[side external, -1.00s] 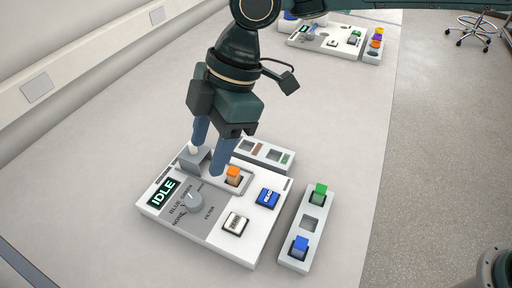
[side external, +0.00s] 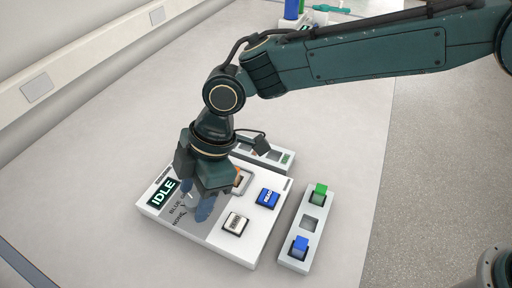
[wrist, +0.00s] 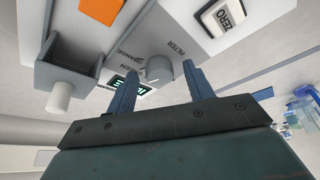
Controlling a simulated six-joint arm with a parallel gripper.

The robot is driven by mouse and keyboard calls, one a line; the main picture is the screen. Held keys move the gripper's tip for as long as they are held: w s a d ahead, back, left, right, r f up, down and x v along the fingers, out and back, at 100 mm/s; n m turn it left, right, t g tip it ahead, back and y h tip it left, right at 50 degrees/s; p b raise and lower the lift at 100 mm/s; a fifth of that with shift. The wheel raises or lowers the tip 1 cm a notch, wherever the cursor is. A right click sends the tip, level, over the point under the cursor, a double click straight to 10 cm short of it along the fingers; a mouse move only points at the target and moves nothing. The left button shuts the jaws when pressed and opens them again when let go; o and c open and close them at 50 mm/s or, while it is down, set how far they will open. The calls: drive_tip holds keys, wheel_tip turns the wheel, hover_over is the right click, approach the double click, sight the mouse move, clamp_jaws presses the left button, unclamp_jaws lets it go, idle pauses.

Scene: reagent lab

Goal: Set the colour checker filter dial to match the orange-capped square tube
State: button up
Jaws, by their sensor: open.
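The colour checker (side external: 240,252) is a white box with a grey panel and a display reading IDLE (side external: 163,192). Its grey round filter dial (wrist: 160,70) shows in the wrist view between my fingertips, with the FILTER and ORANGE labels near it. I cannot tell which label the dial points to. My gripper (side external: 197,200) is open, pointing down over the dial, one finger on each side; contact is not clear. The orange-capped tube (wrist: 101,9) sits in the checker beside the dial; in the side view my gripper hides most of it.
A blue READ button (side external: 267,198) and a white ZERO button (side external: 235,223) lie right of the dial. A white rack (side external: 292,256) holds a green-capped tube (side external: 319,190) and a blue-capped tube (side external: 300,243). An open grey compartment (wrist: 82,60) with a white knob stands near my gripper.

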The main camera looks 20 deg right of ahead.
drive_tip(key=c, duration=1)
drive_tip(key=shift+m, duration=0.5)
drive_tip(key=shift+o, duration=0.2)
drive_tip(key=m+t, duration=0.1)
drive_tip(key=m, duration=0.2)
drive_tip(key=shift+s+t, duration=0.15)
drive_tip(key=shift+t, duration=0.15)
drive_tip(key=m+t, duration=0.1)
drive_tip(key=m, duration=0.4)
drive_tip(key=shift+t+h, duration=0.3)
drive_tip(key=shift+t, duration=0.1)
drive_tip(key=o, duration=1)
drive_tip(key=shift+c, duration=0.2)
